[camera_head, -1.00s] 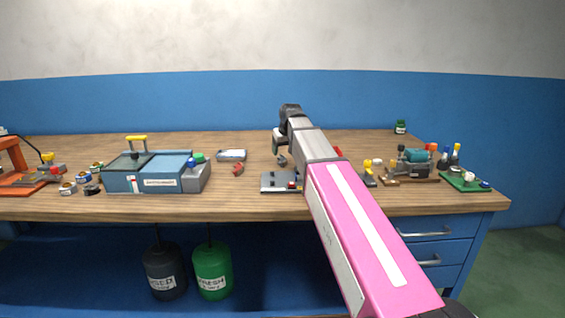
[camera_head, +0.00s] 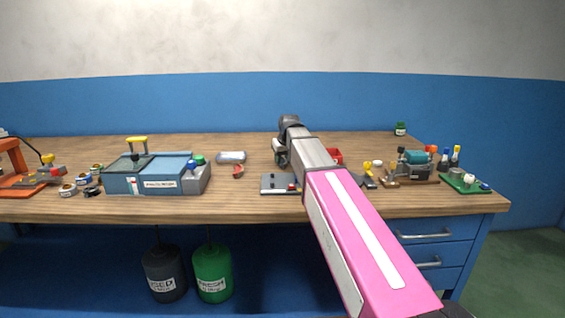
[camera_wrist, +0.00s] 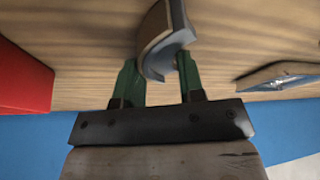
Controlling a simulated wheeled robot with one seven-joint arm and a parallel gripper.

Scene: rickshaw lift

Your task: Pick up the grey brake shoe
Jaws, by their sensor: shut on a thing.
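The grey brake shoe (camera_wrist: 168,48) is a curved piece with a blue-grey face and a paler brownish side. In the wrist view it sits between the two green fingers of my gripper (camera_wrist: 157,68), which is shut on it. Wood shows behind it; I cannot tell how far it is above the bench. In the head view my gripper (camera_head: 281,160) is over the middle of the bench, and the shoe cannot be made out clearly there.
A grey plate (camera_head: 275,185) is in front, a red bin (camera_head: 335,156) to the right. A blue washer-like box (camera_head: 150,174) stands further left.

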